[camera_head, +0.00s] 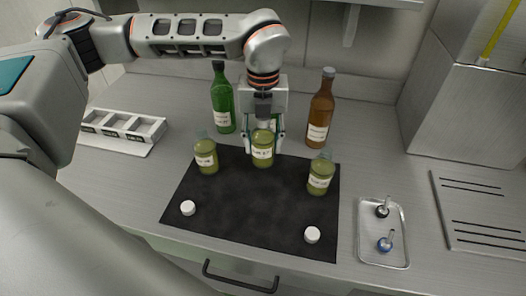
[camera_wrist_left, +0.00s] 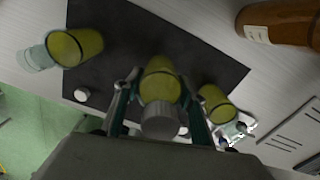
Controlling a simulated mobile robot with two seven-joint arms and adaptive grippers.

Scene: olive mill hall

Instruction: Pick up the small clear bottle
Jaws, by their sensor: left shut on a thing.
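Three small clear bottles with yellow-green contents and white labels show at the black mat (camera_head: 250,205). The middle bottle (camera_head: 263,155) is between the fingers of my left gripper (camera_head: 264,143), which comes down from above and is shut on it. In the left wrist view this bottle (camera_wrist_left: 160,82) sits between both fingers (camera_wrist_left: 160,112), with a grey top facing the camera. It is upright over the mat's back part; I cannot tell whether its base touches. The left bottle (camera_head: 206,158) and the right bottle (camera_head: 320,177) stand apart from the gripper. My right gripper is not in view.
A green bottle (camera_head: 223,105) and a brown bottle (camera_head: 320,112) stand close behind, either side of the gripper. White caps (camera_head: 188,208) (camera_head: 312,235) lie on the mat. A metal tray (camera_head: 372,240) is right, a white rack (camera_head: 120,130) left. The mat's front middle is clear.

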